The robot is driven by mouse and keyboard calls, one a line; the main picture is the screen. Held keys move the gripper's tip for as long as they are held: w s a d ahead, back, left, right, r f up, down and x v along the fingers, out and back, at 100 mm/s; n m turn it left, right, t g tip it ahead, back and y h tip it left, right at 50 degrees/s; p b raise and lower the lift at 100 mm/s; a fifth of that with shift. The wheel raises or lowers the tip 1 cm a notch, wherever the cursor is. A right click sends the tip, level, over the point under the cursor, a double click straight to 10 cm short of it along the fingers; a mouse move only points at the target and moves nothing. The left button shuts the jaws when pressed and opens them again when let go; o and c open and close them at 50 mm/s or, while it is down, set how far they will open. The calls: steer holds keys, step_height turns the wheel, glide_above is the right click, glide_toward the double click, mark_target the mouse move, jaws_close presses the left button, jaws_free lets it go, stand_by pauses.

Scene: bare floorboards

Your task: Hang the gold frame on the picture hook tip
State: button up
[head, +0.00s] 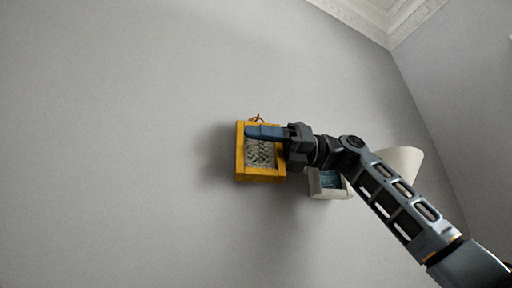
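The gold frame (240,164) is in the middle of the head view, against the grey wall, slightly tilted in the picture. It has a patterned grey-green picture inside. My gripper (265,132) reaches in from the right. One blue finger lies across the upper front of the frame; the other finger is hidden, and the gripper appears shut on the frame. A small gold-coloured piece (257,117) shows just above the frame's top edge. I cannot tell whether it is the picture hook or a hanger on the frame, or whether the two touch.
A pale frame (316,189) with a dark bluish picture is right of and below the gold frame, partly behind my arm. A cream lampshade-like thing (404,160) is behind my arm further right. The wall to the left is bare.

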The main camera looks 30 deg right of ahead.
mark_target(282, 147)
steer(key=shift+o, duration=0.3)
steer(key=shift+d, duration=0.1)
steer(key=shift+d, duration=0.3)
steer(key=b+v, duration=0.1)
steer(key=v, duration=0.6)
steer(key=shift+s+b, duration=0.15)
steer(key=shift+b, duration=0.15)
